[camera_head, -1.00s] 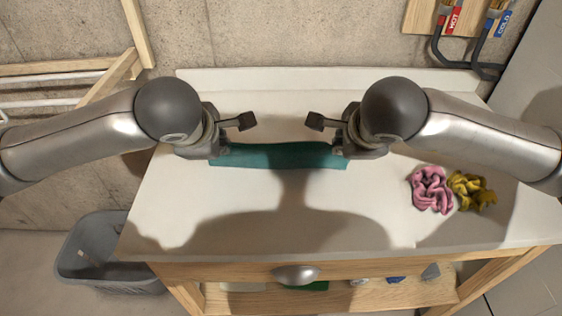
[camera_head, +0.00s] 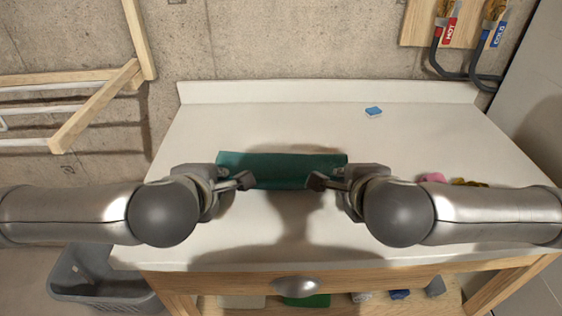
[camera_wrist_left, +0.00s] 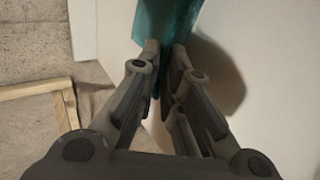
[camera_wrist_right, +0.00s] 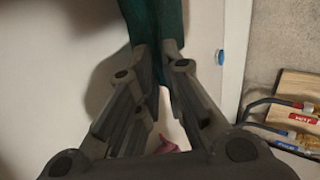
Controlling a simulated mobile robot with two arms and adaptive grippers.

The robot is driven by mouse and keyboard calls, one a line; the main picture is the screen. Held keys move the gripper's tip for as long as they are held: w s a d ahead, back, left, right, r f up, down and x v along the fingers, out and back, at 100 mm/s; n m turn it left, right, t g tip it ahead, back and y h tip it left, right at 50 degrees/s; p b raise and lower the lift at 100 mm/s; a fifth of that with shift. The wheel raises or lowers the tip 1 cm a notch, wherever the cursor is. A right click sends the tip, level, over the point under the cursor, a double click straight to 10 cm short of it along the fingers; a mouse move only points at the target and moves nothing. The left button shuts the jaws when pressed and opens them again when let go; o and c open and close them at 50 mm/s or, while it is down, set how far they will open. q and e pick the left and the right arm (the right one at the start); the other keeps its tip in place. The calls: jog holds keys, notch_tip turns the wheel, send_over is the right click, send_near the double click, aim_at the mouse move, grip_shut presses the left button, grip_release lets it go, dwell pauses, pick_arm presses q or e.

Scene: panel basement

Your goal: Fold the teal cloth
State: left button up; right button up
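The right wrist view shows the cloth (camera_wrist_right: 152,22) between the close fingertips of the right gripper (camera_wrist_right: 155,48). The cloth's ends are partly hidden by the fingers.
Pink (camera_head: 433,177) and mustard (camera_head: 468,182) crumpled cloths lie at right, mostly behind my right arm. A grey basket (camera_head: 100,280) stands on the floor at left.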

pick_arm(q)
jog(key=o, duration=0.7)
jog(key=shift+c, duration=0.2)
pick_arm(e)
jog(key=o, duration=0.6)
pick_arm(q)
jog(key=shift+r, duration=0.1)
pick_arm(e)
jog(key=shift+o, duration=0.2)
jog(key=shift+r, duration=0.1)
